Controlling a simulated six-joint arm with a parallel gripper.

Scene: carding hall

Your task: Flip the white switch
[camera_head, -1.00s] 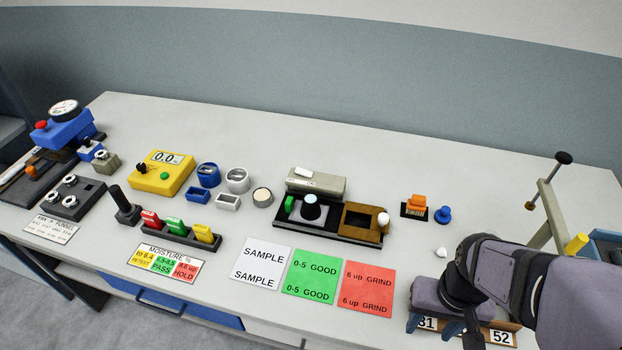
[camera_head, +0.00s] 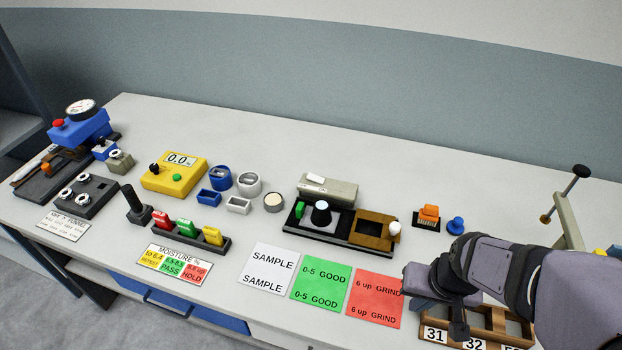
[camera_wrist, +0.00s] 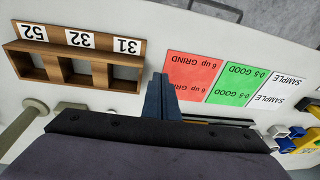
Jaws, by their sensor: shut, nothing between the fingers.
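A small white switch (camera_head: 316,179) appears on top of the grey box (camera_head: 338,192) at the back of the black device in the middle of the bench. Which way it is tipped is too small to tell. My gripper (camera_head: 418,305) is low over the front right of the bench, beside the red card's right edge, well to the right of and nearer than the switch. In the wrist view its fingers (camera_wrist: 161,97) are together and empty, between the wooden tray and the red card. The switch does not show in the wrist view.
The black device carries a dark knob (camera_head: 321,212), a brown box (camera_head: 375,229) and a white ball knob (camera_head: 394,229). Red (camera_head: 374,298), green and white cards lie in front. A numbered wooden tray (camera_wrist: 75,63) is beside my gripper. An orange switch (camera_head: 429,211) stands right of the device.

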